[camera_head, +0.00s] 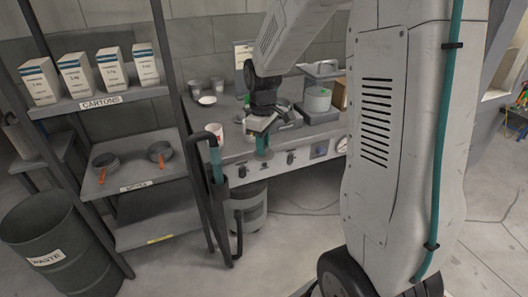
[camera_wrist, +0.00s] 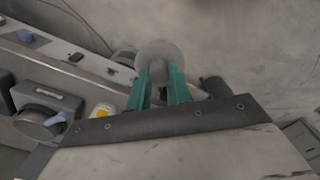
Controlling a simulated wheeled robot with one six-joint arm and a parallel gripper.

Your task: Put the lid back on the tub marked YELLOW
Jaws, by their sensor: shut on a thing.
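My gripper (camera_head: 262,145) has green fingers and hangs at the front edge of the counter in the head view. In the wrist view my gripper (camera_wrist: 160,88) is shut on the stub of a pale grey round disc, which looks like the lid (camera_wrist: 162,52). The head view does not show the held thing clearly. A grey bucket-like tub (camera_head: 250,210) stands on the floor under the counter's front, below my gripper; I cannot read its marking. I cannot pick out any tub marked YELLOW. A yellow label (camera_head: 160,239) shows on the lowest shelf, too small to read.
A shelf (camera_head: 125,180) and WASTE bin (camera_head: 60,250) are left. The floor at right is open.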

